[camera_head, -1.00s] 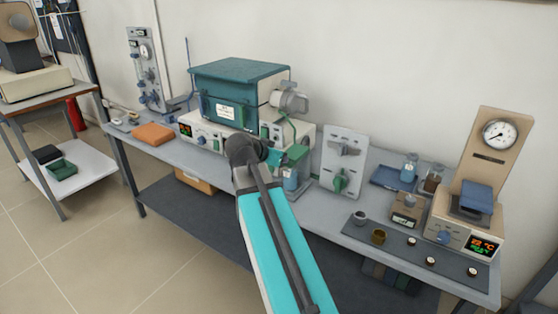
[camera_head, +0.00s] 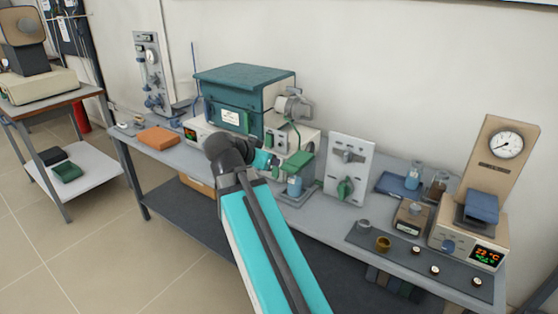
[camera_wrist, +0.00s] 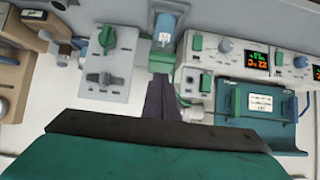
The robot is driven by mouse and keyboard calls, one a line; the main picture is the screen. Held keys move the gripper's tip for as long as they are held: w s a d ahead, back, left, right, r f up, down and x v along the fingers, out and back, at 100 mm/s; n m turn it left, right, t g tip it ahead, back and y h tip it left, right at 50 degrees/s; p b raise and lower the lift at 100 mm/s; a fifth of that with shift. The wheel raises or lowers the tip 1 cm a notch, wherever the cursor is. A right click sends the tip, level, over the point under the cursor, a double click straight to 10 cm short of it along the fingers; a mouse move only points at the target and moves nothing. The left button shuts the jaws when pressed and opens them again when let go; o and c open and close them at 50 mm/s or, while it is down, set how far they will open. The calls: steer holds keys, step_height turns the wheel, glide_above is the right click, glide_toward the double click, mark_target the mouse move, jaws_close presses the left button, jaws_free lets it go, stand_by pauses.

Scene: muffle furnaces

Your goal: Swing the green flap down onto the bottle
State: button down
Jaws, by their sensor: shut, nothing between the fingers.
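The green flap (camera_head: 297,163) sticks out in front of the furnace unit, above the small blue bottle (camera_head: 294,187) on its stand. It looks tilted and is apart from the bottle. In the wrist view, which shows the scene upside down, the bottle (camera_wrist: 164,32) is at the top centre, with a green piece, likely the flap (camera_wrist: 162,60), just beside it. My gripper (camera_head: 274,161) is at the left of the flap, shut and empty. Its closed fingers (camera_wrist: 161,85) point toward the flap in the wrist view. I cannot tell whether they touch it.
The teal furnace (camera_head: 245,85) stands behind, with a grey round fitting (camera_head: 293,104) on its right side. A white panel (camera_head: 348,170) with a grey handle and a green knob stands just right of the bottle. Jars, a blue tray and a gauge unit (camera_head: 480,210) are further right.

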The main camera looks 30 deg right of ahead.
steer(key=shift+s+a+r, duration=0.15)
steer(key=shift+s+a, duration=0.05)
steer(key=shift+a, duration=0.3)
steer(key=shift+s+a+r, duration=0.15)
steer(key=shift+s+a, duration=0.05)
steer(key=shift+a, duration=0.3)
steer(key=s+a+f+n+g+y+p, duration=0.1)
steer(key=s+a+f+n+g, duration=0.15)
steer(key=f, duration=0.95)
steer(key=s+a+f+n+g+y, duration=0.1)
steer(key=s+a+f, duration=0.2)
steer(key=f, duration=1)
steer(key=s+a+f+n+g+y+p, duration=0.1)
steer(key=s+a+f+g, duration=0.15)
steer(key=f, duration=0.95)
steer(key=s+a+f+n+g+y, duration=0.1)
steer(key=s+a+f+n+y, duration=0.1)
steer(key=s+a+f, duration=0.3)
steer(key=s+a+f+n+g+y, duration=0.1)
steer(key=s+a+f+n, duration=0.3)
steer(key=s+f, duration=0.7)
steer(key=s+a+f+n+g+y, duration=0.1)
steer(key=s+a+f+n+y, duration=0.2)
steer(key=s+a+f, duration=0.3)
steer(key=shift+s+a+f+g+y, duration=0.15)
steer(key=shift+s+f+g+y, duration=0.15)
steer(key=shift+s+f+y, duration=0.55)
